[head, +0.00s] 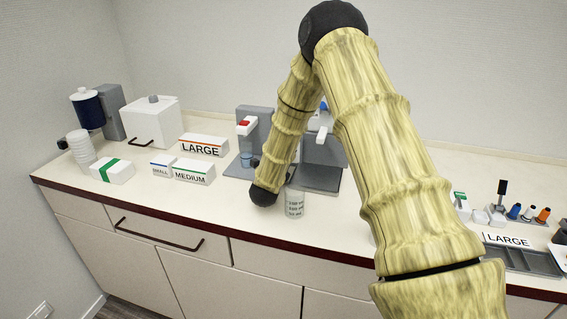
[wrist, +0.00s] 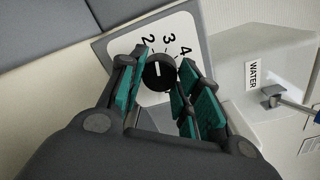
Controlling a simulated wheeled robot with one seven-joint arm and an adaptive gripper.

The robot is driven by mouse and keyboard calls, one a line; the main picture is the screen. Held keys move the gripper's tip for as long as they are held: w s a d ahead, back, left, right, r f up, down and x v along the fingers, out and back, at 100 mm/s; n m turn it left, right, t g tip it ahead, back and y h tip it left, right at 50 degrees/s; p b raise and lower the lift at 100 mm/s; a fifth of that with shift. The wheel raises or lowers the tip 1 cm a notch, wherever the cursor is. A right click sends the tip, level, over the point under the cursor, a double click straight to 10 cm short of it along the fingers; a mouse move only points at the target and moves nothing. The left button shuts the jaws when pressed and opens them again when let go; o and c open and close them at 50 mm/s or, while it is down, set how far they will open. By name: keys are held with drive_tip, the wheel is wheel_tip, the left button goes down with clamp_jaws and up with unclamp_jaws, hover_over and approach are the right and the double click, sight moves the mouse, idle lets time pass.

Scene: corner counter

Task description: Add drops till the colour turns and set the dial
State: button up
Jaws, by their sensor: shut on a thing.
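In the wrist view, a black dial (wrist: 159,76) with a white mark sits on a white plate (wrist: 187,25) numbered 2, 3 and 4. The white mark points roughly toward the 2. My gripper (wrist: 161,72) has its teal-padded fingers on either side of the dial, shut on it. In the head view the gripper and dial are hidden behind my arm. A clear graduated beaker (head: 294,205) stands upright near the counter's front edge; its contents cannot be made out.
A WATER label (wrist: 253,75) and a tap (wrist: 272,96) are close right of my fingers. LARGE (head: 202,147), SMALL (head: 162,167) and MEDIUM (head: 192,175) boxes stand left. Small coloured bottles (head: 528,213) and a grey tray (head: 525,260) are at the right.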

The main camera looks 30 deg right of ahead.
drive_tip(key=shift+n+b, duration=0.65)
drive_tip(key=shift+n, duration=0.35)
drive_tip(key=o, duration=1)
drive_tip(key=shift+a, duration=0.1)
drive_tip(key=shift+o, duration=0.2)
drive_tip(key=v, duration=1.2)
